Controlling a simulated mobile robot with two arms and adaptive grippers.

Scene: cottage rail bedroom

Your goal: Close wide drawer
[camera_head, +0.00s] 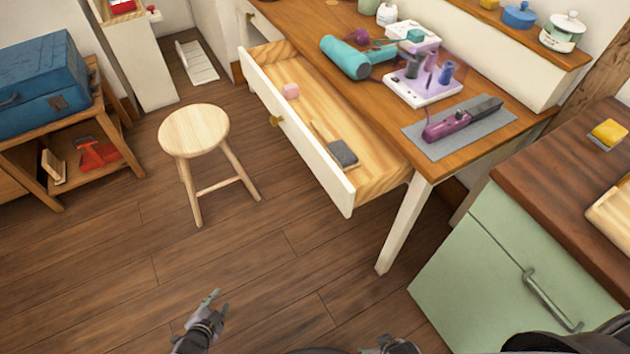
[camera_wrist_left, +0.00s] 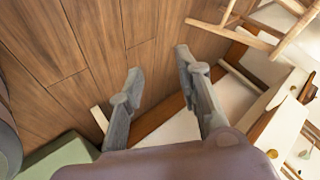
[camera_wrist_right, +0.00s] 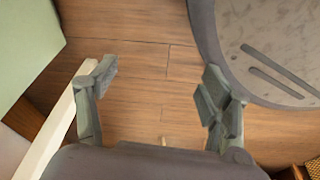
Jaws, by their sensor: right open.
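The wide drawer (camera_head: 318,166) stands pulled out from under the wooden desk (camera_head: 467,143). It has a white front, a brass knob and a pale wood inside, holding a small pink block (camera_head: 291,91) and a dark-headed brush (camera_head: 343,154). My left gripper (camera_head: 214,304) is low over the floor, well in front of the drawer and apart from it. Its fingers are spread and empty in the left wrist view (camera_wrist_left: 157,74). My right gripper is only partly in the head view, at the bottom edge. In the right wrist view (camera_wrist_right: 158,78) it is open and empty above the floor.
A round wooden stool (camera_head: 194,131) stands left of the drawer. A green cabinet (camera_head: 500,275) with a metal handle is at the right. A hair dryer (camera_head: 345,58) and other items lie on the desk. The floor (camera_head: 265,265) between stool and cabinet is clear.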

